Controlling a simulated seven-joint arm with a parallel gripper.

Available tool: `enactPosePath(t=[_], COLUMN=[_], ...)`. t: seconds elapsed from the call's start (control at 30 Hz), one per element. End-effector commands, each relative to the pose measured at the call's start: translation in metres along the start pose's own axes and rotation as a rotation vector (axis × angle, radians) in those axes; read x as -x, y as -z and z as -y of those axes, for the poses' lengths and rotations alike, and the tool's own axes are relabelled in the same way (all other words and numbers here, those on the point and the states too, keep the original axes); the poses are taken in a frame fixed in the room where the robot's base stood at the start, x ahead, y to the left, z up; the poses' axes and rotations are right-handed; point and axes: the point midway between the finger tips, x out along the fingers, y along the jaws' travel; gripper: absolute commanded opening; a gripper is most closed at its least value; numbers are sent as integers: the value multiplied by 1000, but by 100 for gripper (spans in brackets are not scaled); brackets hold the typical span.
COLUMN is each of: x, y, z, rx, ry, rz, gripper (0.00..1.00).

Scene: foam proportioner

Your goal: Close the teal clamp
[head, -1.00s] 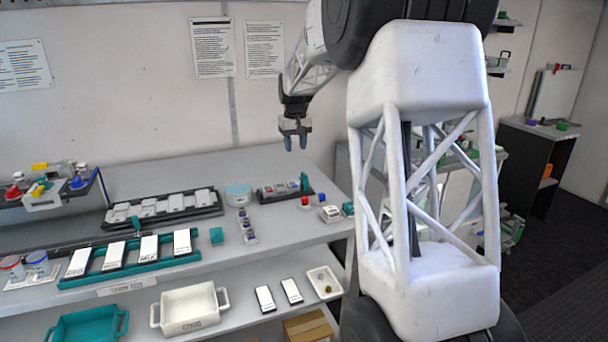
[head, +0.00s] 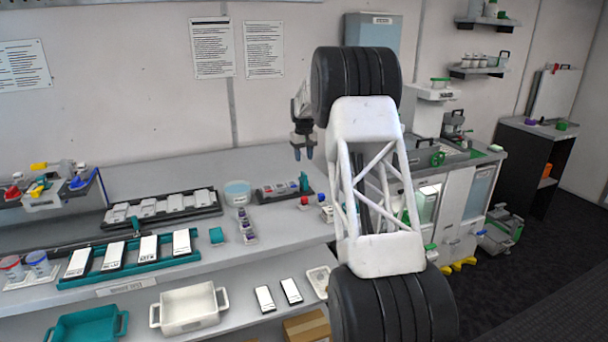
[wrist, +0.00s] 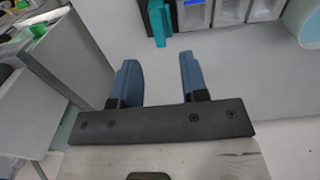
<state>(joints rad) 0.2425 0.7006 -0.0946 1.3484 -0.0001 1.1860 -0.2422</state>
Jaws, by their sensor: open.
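The teal clamp (head: 304,182) stands upright at the right end of a small dark tray (head: 287,191) on the bench. A teal upright piece, apparently the same clamp (wrist: 159,20), shows at the top of the wrist view, beyond my fingertips. My gripper (head: 303,153) hangs in the air above the tray's right end, fingers pointing down. Its two blue fingers (wrist: 156,72) are apart with nothing between them. The gap between fingers and clamp is clear in the wrist view. The clamp's hinge is too small to make out.
Small purple-topped containers (head: 247,228) and red-topped pieces (head: 304,202) sit in front. A teal rack (head: 130,262) with white cards lies front left. Another teal upright piece (head: 136,223) stands behind that rack.

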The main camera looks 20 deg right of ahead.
Motion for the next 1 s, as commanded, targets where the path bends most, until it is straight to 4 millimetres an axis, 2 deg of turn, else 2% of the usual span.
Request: enactPosePath(t=[0.57, 0.77, 1.0], x=[-6, -20, -46], y=[3, 3, 3], z=[-2, -2, -2], rx=[0, 0, 0], ry=[0, 1, 1], rz=[2, 3, 2], gripper=[40, 40, 40])
